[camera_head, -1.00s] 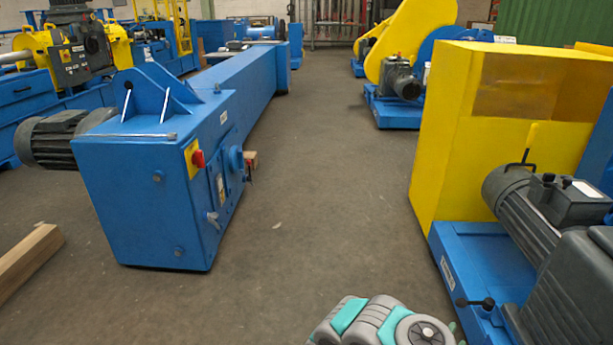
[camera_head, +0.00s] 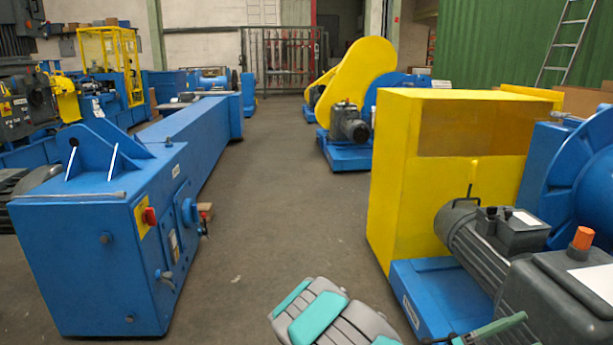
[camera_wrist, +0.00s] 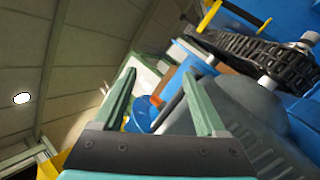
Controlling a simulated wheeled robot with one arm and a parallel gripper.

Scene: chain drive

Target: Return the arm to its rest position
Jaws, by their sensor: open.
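My arm (camera_head: 325,315), grey with teal pads, shows at the bottom middle of the head view. In the wrist view my gripper (camera_wrist: 160,98) has its two green fingers spread wide apart with nothing held between them. A green finger-like part (camera_head: 503,326) also shows at the lower right of the head view, in front of the grey motor. The wrist view is strongly tilted and looks past the fingers at a dark chain (camera_wrist: 265,50), a grey motor housing (camera_wrist: 250,115) and the ceiling.
A yellow guard box (camera_head: 395,180) and a grey motor (camera_head: 480,240) on a blue base stand close on the right. An orange cap (camera_head: 583,238) sticks up there. A long blue machine (camera_head: 90,260) stands on the left. The floor aisle (camera_head: 285,200) between them is clear.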

